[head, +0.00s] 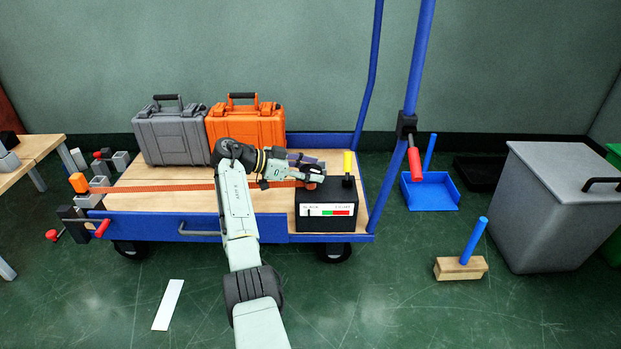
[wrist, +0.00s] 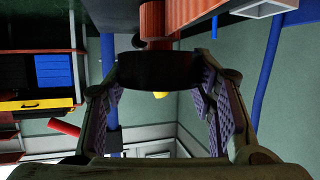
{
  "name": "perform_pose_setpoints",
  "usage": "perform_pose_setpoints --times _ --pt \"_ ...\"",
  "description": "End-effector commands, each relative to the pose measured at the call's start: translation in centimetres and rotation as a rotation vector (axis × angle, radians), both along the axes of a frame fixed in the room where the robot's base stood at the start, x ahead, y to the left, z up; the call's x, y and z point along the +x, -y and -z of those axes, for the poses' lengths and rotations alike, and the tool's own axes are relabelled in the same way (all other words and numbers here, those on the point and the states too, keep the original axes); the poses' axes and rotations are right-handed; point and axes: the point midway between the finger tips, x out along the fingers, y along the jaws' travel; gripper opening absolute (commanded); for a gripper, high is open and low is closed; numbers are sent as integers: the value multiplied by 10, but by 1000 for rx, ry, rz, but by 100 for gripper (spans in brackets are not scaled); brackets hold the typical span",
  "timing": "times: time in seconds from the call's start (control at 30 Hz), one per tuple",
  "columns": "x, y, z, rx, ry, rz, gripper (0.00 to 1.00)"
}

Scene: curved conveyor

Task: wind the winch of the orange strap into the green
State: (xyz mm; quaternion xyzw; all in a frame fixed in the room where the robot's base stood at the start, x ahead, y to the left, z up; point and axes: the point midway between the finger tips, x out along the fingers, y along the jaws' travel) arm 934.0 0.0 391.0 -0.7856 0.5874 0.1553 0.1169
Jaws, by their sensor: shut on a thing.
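The orange strap (head: 150,188) runs flat across the wooden deck of the blue cart, from the left edge to the winch at the right. The winch is a black box (head: 327,224) with a white, green and red gauge (head: 328,211) on its front; its pointer is too small to read. A yellow knob (head: 348,162) stands upright at its right. My gripper (head: 309,178) is over the top left of the box. In the wrist view, my gripper (wrist: 158,95) is shut on a dark round winch part (wrist: 157,70), with an orange-red piece (wrist: 154,22) just beyond it.
A grey case (head: 170,136) and an orange case (head: 246,126) stand behind the strap. Blue cart posts (head: 416,60) rise at the right. More red-handled hardware (head: 102,228) is at the left edge. A grey bin (head: 560,210) and a brush (head: 461,267) are on the floor.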

Motion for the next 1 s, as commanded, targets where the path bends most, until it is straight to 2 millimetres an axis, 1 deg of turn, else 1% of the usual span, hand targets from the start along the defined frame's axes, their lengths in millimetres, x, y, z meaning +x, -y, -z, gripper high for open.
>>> perform_pose_setpoints --times 0.53,0.57,0.87,1.0 --pt "-1 1 1 1 -4 28 23" --pt "-1 1 1 1 -4 28 51" --pt "0 1 1 1 -2 25 71" --pt "0 0 1 0 -2 25 72"
